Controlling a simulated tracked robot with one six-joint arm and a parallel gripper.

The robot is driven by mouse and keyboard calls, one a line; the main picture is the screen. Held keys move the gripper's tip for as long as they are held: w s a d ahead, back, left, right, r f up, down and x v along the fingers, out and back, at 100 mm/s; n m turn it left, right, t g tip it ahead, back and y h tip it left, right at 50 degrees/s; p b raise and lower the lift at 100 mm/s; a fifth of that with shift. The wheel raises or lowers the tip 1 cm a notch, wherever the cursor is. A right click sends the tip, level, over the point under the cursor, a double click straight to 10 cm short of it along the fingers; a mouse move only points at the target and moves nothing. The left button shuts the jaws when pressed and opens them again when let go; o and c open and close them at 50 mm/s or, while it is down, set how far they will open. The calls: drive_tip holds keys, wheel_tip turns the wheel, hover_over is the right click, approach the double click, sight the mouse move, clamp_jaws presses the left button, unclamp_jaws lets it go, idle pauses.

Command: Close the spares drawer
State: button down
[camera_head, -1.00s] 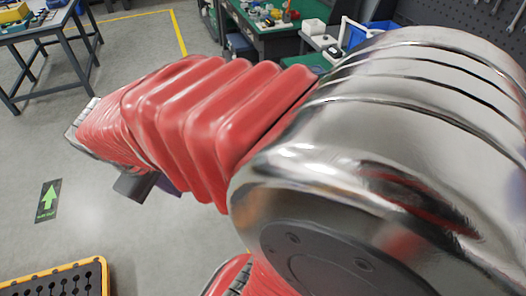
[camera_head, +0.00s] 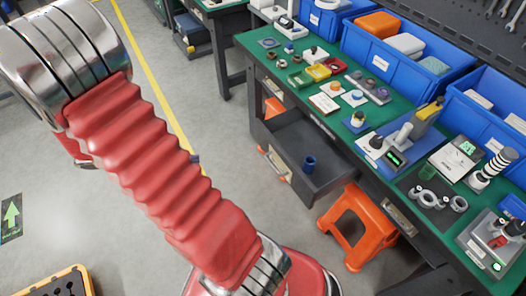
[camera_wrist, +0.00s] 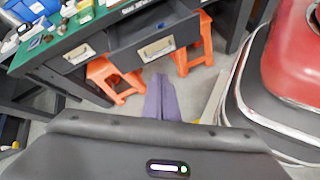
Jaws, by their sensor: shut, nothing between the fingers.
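A dark grey drawer (camera_head: 322,150) stands pulled out from under the green-topped bench, with a dark blue cylinder (camera_head: 309,164) inside. Its front carries a pale label and handle, too small to read. In the wrist view, the open drawer's front (camera_wrist: 157,50) lies ahead of my gripper (camera_wrist: 161,80). The purple fingers are together and empty, pointing at the floor side of the drawer front, apart from it as far as I can tell. In the head view my red-sleeved arm shows, but I cannot clearly make out the gripper.
Orange stools (camera_head: 350,225) stand under the bench close to the drawer. Another drawer (camera_head: 400,215) beside it looks shut. The bench top (camera_head: 268,65) holds blue bins (camera_head: 405,50) and many small parts. Grey floor (camera_head: 245,185) in front of the drawer is free.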

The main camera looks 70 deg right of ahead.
sight(272, 148)
drive_tip(key=s+d+f+n+g+h, duration=0.1)
drive_tip(key=s+d+f+n+h, duration=0.2)
drive_tip(key=d+f, duration=0.3)
drive_tip(key=s+d+f+n+g+h, duration=0.2)
drive_tip(key=d+f, duration=0.4)
drive_tip(key=f, duration=0.6)
drive_tip(key=shift+s+f+n+h, duration=0.4)
drive_tip(key=shift+s+n+h, duration=0.3)
drive_tip(key=shift+s+n, duration=0.35)
drive_tip(key=shift+x, duration=7)
drive_tip(key=shift+s+a+r, duration=0.1)
drive_tip(key=shift+r, duration=0.05)
